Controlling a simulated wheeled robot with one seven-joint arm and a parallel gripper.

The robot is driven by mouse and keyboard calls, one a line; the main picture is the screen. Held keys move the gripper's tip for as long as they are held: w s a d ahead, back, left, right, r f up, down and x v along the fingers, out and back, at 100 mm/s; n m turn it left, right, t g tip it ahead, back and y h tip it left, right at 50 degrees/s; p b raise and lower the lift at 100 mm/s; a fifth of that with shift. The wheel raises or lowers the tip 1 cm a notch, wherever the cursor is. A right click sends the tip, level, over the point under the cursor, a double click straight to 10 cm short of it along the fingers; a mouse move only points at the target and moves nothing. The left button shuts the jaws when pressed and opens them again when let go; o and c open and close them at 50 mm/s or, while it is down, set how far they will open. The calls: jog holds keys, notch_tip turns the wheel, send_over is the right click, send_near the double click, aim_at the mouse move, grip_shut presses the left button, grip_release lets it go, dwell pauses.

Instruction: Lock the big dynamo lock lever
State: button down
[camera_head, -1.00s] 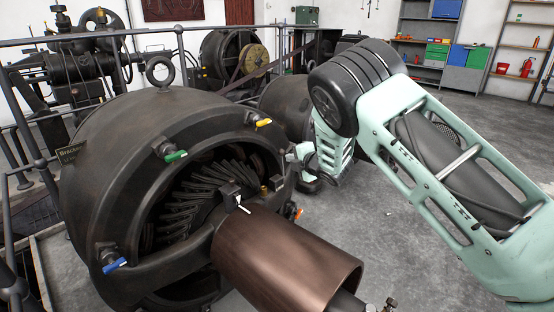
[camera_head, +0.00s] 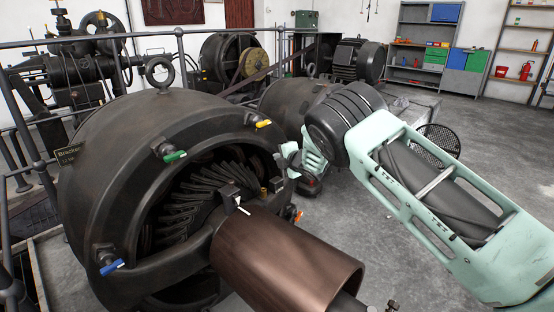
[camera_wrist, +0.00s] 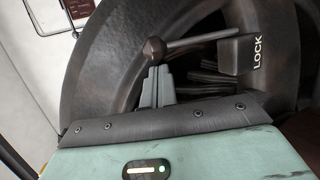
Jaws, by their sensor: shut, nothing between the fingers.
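The big dynamo (camera_head: 110,150) fills the left of the head view, its open round end facing the copper-brown shaft drum. In the wrist view, a dark lever (camera_wrist: 195,42) with a ball end (camera_wrist: 155,48) runs right to a black block marked LOCK (camera_wrist: 245,53). My gripper (camera_wrist: 157,72) is shut and empty, its fingertips just below the ball in the picture. I cannot tell whether they touch it. In the head view my gripper (camera_head: 284,161) is at the dynamo's right rim, and I cannot make out the lever for certain.
Green (camera_head: 175,156), yellow (camera_head: 263,124) and blue (camera_head: 112,267) handles sit around the dynamo's rim. The brown drum (camera_head: 285,260) sticks out toward the front. Railings (camera_head: 100,40) stand behind.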

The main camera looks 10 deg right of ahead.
jog(key=shift+x, duration=0.85)
jog(key=shift+b, duration=0.3)
jog(key=shift+s+d+f+b, duration=0.1)
jog(key=shift+f+b, duration=0.05)
jog(key=shift+b, duration=0.2)
jog(key=shift+s+d+t+b, duration=0.1)
jog(key=shift+s+t+b, duration=0.05)
jog(key=shift+t+b, duration=0.25)
